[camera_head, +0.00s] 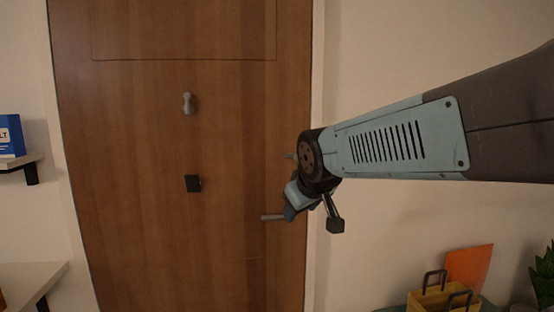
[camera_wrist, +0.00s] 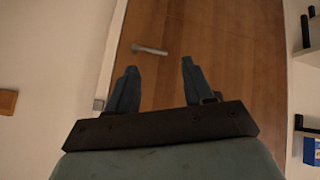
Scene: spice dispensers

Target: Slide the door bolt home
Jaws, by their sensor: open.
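The wooden door (camera_head: 140,145) fills the middle of the head view and is closed in its frame. A small metal piece (camera_head: 290,156), possibly the bolt, shows near the door's right edge, mostly hidden behind my arm. A small metal fitting (camera_wrist: 98,104) sits at the frame edge in the wrist view; I cannot tell if it is the bolt's keeper. A metal lever handle (camera_head: 272,217) shows lower down, and also in the wrist view (camera_wrist: 150,50). My gripper (camera_head: 292,208) is in front of the door's right edge. Its fingers (camera_wrist: 156,66) are open and empty.
A shelf with a blue box (camera_head: 10,136) is at left. A yellow bag (camera_head: 440,299) and orange panel (camera_head: 469,264) stand at lower right.

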